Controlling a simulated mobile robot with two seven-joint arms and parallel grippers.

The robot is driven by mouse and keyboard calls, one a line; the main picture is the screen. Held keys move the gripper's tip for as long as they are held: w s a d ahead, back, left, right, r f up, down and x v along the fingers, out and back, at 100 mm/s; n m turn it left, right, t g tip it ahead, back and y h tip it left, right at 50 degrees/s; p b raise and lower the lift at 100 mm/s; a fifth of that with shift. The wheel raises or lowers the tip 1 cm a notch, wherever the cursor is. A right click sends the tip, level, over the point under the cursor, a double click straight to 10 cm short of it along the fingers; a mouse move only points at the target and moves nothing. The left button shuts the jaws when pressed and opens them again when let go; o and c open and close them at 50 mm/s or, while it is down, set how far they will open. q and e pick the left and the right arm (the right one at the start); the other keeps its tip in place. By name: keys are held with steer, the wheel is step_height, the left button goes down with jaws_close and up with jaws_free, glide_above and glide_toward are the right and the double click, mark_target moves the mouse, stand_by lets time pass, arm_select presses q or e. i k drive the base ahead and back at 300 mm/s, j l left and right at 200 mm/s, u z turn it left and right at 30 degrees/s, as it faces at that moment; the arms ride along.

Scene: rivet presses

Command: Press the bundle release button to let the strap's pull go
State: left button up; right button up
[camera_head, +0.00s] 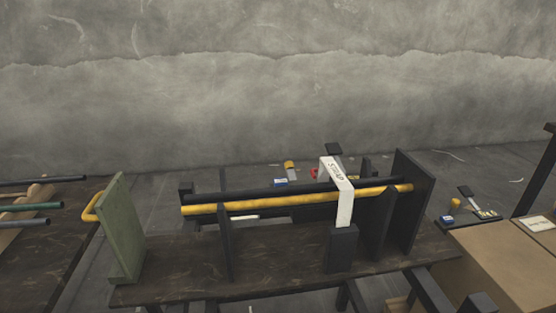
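A white strap (343,196) with dark lettering passes over a bundle of long rods in a dark rack on a brown table (190,272). A yellow rod (260,204) and a black rod (265,193) lie level under the strap. The strap's front end runs down to a dark block (342,247). A small red thing (314,173) shows just behind the strap, partly hidden; I cannot tell whether it is the bundle release button. No other button is clear at this size. Neither of my grippers is in view.
A tall dark plate (412,200) closes the right end. Several loose rods lie on a side table at left. Cardboard boxes (505,262) stand at right.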

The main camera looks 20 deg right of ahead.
mark_target(283, 182)
steer(key=i+l+z, duration=0.35)
steer(key=i+l, duration=0.4)
steer(key=l, duration=0.2)
